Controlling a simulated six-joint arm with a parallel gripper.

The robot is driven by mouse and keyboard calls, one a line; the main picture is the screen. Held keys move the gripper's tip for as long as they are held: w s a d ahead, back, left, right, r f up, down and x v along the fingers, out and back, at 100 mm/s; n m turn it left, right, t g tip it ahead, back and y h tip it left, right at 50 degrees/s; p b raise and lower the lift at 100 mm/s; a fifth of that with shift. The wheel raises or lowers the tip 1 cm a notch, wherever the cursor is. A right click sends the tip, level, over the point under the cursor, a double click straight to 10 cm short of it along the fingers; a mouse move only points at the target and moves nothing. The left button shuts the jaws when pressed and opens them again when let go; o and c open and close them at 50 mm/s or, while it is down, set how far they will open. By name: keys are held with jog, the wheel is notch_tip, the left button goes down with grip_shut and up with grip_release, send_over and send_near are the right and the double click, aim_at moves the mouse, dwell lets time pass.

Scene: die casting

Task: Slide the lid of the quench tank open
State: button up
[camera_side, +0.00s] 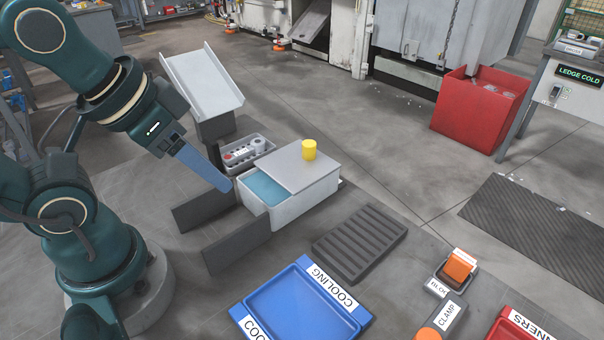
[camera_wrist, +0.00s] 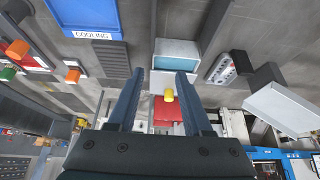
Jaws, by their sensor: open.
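The quench tank (camera_side: 305,201) is a pale grey box in the side view, with blue-green water (camera_side: 264,187) showing at its left end. Its flat grey lid (camera_side: 285,168) covers the rest, so the tank stands partly open. A yellow knob (camera_side: 309,150) stands upright on the lid, toward its far right side. My gripper (camera_side: 226,187) has blue fingers pointing down at the tank's left end, apart from the knob. In the wrist view my gripper (camera_wrist: 160,72) is open and empty, with the knob (camera_wrist: 168,95) seen between its fingers and the water (camera_wrist: 177,54) beyond the tips.
Dark upright plates (camera_side: 238,243) stand left of the tank. A ribbed dark mat (camera_side: 359,242) and blue cooling tray (camera_side: 303,304) lie in front.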

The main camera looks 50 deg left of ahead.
jog(key=shift+o, duration=1.1)
jog(key=w+r+m, duration=0.1)
jog(key=w+r, duration=0.3)
jog(key=r, duration=0.3)
jog(key=m+g, duration=0.1)
jog(key=g, duration=0.4)
send_over(309, 143)
notch_tip(309, 143, down, 9)
jog(key=shift+r, duration=0.1)
jog(key=shift+g, duration=0.3)
jog(key=shift+f, duration=2.85)
